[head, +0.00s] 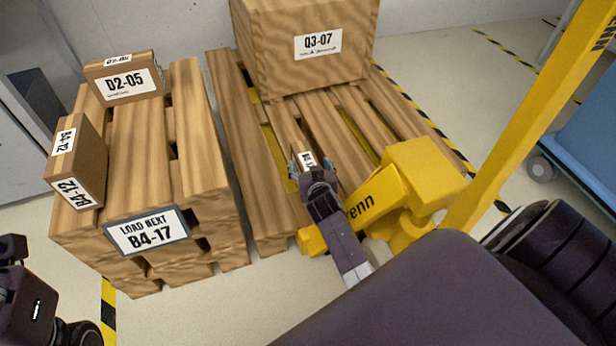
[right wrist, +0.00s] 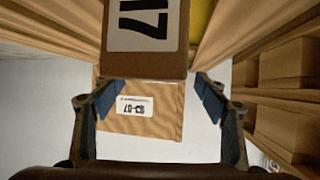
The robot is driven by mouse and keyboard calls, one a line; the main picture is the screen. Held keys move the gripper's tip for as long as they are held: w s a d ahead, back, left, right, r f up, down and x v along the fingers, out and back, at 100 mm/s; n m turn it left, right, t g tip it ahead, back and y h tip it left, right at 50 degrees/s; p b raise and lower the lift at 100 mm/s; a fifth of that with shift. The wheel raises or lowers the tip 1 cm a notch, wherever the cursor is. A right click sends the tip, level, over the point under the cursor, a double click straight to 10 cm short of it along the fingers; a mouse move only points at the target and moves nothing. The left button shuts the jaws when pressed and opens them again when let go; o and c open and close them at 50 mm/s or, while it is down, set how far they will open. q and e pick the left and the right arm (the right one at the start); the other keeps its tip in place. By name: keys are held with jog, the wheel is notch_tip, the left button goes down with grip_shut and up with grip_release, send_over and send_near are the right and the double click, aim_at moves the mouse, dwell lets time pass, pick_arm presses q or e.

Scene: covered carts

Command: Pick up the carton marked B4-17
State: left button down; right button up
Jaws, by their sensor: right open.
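A small brown carton is in the right wrist view (right wrist: 146,67), top middle, with a large white label that reads "17"; the rest of its mark is cut off. In the head view only its small white label (head: 308,160), starting with "B4", shows clearly beside my gripper, over the pallet slats. My right gripper (head: 311,171) is open. In the right wrist view its fingers (right wrist: 160,88) stand apart at the carton's near edge; I cannot tell whether they touch it. My left gripper is not clearly seen; only dark parts of my left arm show at the lower left.
A pallet stack (head: 205,185) with a "LOAD NEXT B4-17" sign (head: 148,232) holds cartons D2-05 (head: 125,86) and B4-12 (head: 84,165). Crate Q3-07 (head: 290,70) stands on the right pallet (head: 232,150). A yellow pallet jack (head: 422,175) is close right of my gripper.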

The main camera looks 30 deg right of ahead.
grip_shut()
dwell(0.5)
jog(key=shift+r, duration=0.2)
